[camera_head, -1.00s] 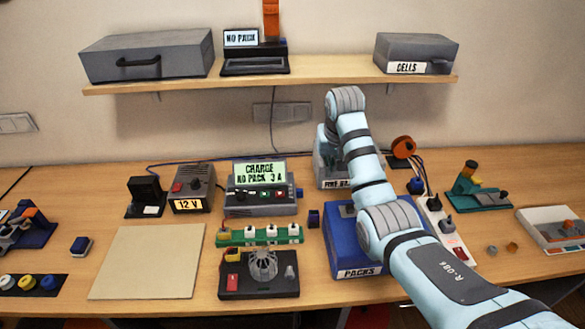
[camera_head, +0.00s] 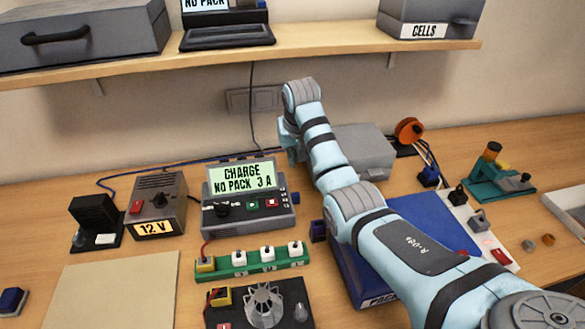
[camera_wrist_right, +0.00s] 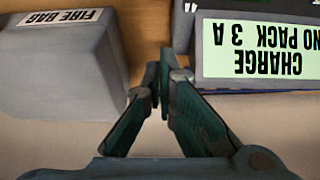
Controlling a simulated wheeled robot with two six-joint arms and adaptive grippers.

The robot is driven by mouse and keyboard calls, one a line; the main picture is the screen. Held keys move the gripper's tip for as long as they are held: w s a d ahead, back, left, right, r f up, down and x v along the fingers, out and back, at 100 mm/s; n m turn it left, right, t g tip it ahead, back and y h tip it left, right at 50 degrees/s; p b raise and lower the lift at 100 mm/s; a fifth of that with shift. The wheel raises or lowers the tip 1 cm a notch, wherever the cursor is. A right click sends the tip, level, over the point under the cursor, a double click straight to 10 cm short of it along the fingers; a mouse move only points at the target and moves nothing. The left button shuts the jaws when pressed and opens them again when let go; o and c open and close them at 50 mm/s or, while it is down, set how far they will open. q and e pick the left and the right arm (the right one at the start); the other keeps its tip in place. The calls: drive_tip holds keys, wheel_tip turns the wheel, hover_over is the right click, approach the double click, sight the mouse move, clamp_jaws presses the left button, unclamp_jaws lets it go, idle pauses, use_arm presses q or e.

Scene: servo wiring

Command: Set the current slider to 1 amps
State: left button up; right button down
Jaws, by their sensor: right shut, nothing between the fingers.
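The charger (camera_head: 288,218) stands on the bench left of my right arm. Its green screen (camera_head: 240,177) reads "CHARGE NO PACK 3 A". My right gripper (camera_wrist_right: 155,78) is shut and empty, between the charger, whose screen (camera_wrist_right: 257,50) appears upside down in the wrist view, and the fire bag box (camera_wrist_right: 55,75). In the head view its fingers are mostly hidden by the wrist. My left gripper is out of view.
The grey fire bag box (camera_head: 368,150) is just right of my right wrist. The blue packs box (camera_head: 415,218) lies under my forearm. A 12 V supply (camera_head: 160,203) stands left of the charger, and a green strip (camera_head: 245,262) lies in front. A shelf (camera_head: 330,63) hangs above.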

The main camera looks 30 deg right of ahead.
sight(295, 198)
drive_tip(key=b+x, duration=0.2)
drive_tip(key=x, duration=0.6)
drive_tip(key=shift+s+f, duration=0.15)
drive_tip(key=shift+f, duration=0.1)
drive_tip(key=s+p, duration=0.2)
drive_tip(key=shift+s+a+r, duration=0.15)
drive_tip(key=shift+s+a, duration=0.35)
drive_tip(key=shift+s, duration=0.3)
drive_tip(key=shift+w, duration=0.1)
